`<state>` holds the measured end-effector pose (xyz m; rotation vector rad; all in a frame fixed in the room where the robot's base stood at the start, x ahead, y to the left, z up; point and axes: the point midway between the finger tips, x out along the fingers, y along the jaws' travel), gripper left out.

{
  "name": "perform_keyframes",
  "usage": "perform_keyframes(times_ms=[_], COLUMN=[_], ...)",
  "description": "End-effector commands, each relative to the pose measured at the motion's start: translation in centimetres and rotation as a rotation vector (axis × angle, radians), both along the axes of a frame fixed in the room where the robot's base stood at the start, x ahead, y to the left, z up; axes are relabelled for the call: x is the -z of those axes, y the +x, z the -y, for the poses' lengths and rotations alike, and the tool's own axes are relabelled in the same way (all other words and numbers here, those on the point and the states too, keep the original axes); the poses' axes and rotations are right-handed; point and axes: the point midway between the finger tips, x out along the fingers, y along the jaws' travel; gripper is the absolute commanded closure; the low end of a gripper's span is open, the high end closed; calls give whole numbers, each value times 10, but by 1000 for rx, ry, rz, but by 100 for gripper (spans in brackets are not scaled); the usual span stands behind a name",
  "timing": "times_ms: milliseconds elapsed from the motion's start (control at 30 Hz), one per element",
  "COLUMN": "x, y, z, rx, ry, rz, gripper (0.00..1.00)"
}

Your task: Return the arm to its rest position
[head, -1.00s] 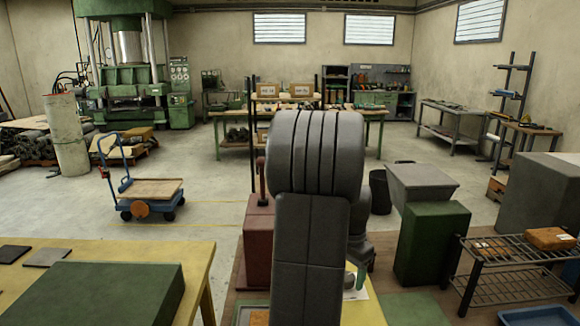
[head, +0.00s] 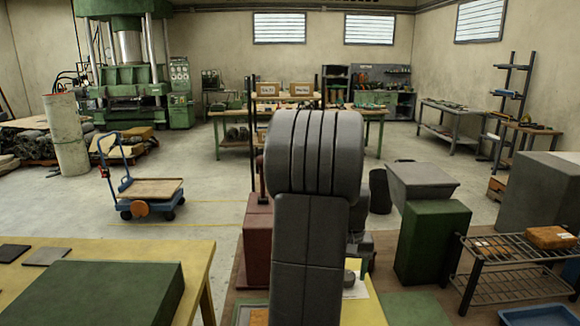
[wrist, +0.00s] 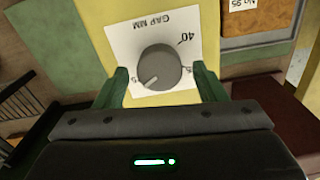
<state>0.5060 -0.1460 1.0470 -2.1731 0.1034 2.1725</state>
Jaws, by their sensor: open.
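My arm stands upright in the middle of the head view and hides much of what lies behind it. My gripper (wrist: 160,90) shows in the wrist view with its two green fingers apart, one on each side of a round grey knob (wrist: 158,67). The knob sits on a white card (wrist: 125,42) marked "GAP MM" and "40", on a yellow surface. I cannot tell how far the fingertips are from the knob. In the head view the gripper is hidden behind my arm, and only part of the white card (head: 356,287) shows.
A yellow table with a green block (head: 95,292) is at the front left. A dark red machine (head: 257,240) stands left of my arm. A green bin stand (head: 430,242) and a black rack (head: 515,265) stand to the right. A blue trolley (head: 150,190) is on open floor.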

Motion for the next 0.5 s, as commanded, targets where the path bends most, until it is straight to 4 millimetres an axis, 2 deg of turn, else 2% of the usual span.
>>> perform_keyframes(times_ms=[500], x=[0], y=[0], z=[-2], rx=[-420], ry=[0], rz=[0], gripper=[35])
